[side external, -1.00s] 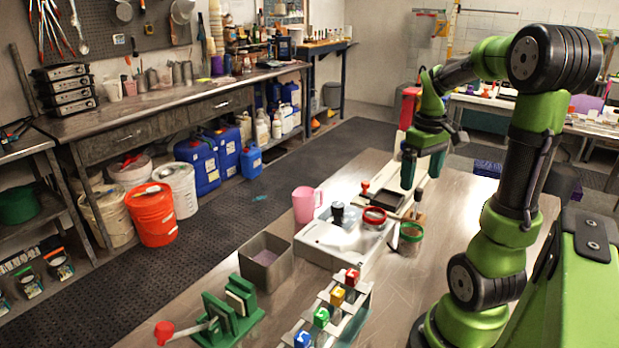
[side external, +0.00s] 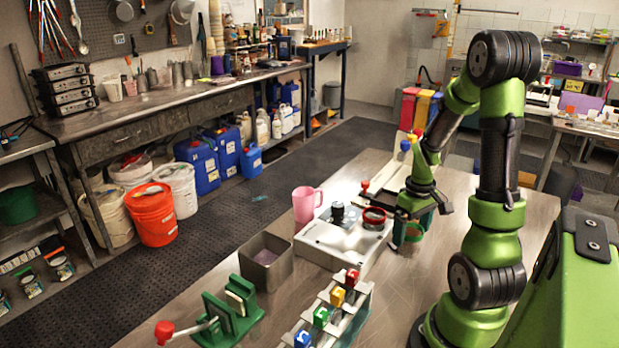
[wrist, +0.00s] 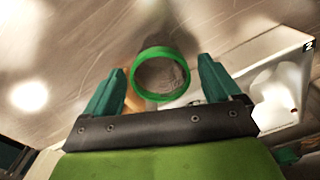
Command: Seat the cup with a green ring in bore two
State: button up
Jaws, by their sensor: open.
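The cup with a green ring (wrist: 162,74) is a clear cup with a bright green rim, seen from above in the wrist view. In the side view (side external: 409,237) it stands on the table just right of the white block (side external: 325,246), partly hidden by my gripper (side external: 413,214). My gripper is open, and in the wrist view its teal fingers (wrist: 165,90) lie on either side of the ring, with gaps. The white block also shows in the wrist view (wrist: 270,68), with a "2" at its corner. Bore two itself is not clear.
A red-ringed cup (side external: 374,216) and a black-topped piece (side external: 337,212) are at the white block. A pink mug (side external: 305,204), a grey bin (side external: 266,262) and a rack with coloured tops (side external: 335,310) stand nearby. The table's front right is clear.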

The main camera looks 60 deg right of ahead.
jog(key=shift+f, duration=0.45)
jog(key=shift+c, duration=0.2)
jog(key=c, duration=1.2)
notch_tip(320, 180, up, 9)
jog(key=shift+w+r, duration=0.1)
jog(key=w+a+r, duration=0.2)
jog(key=w+a, duration=0.8)
jog(key=a, duration=0.2)
jog(key=f, duration=0.9)
jog(key=shift+s+d+f, duration=0.15)
jog(key=shift+d+f, duration=0.05)
jog(key=shift+f, duration=0.05)
